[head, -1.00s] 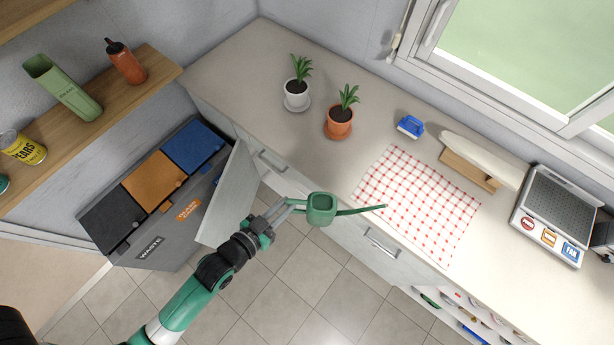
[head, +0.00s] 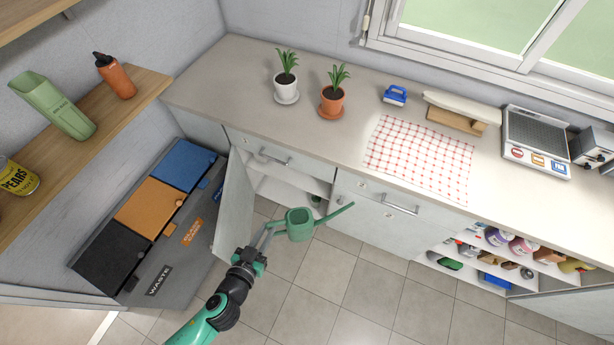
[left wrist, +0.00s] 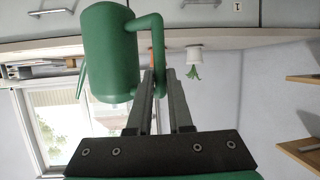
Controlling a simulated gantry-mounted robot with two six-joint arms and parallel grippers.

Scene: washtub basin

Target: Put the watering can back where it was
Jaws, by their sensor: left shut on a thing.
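The green watering can (head: 299,224) hangs in the air in front of the counter cabinets, its thin spout pointing right in the head view. My left gripper (head: 268,236) is shut on its handle, on the can's left side. In the left wrist view, the can (left wrist: 108,52) and its handle (left wrist: 158,50) show large beside my gripper fingers (left wrist: 160,88). An open cabinet (head: 285,188) with inner shelves lies behind the can. A small dark green thing stands inside it, partly hidden. My right gripper is not in view.
The cabinet door (head: 234,205) stands open to the left, beside the waste bins (head: 150,225). The tiled floor (head: 330,290) is clear.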

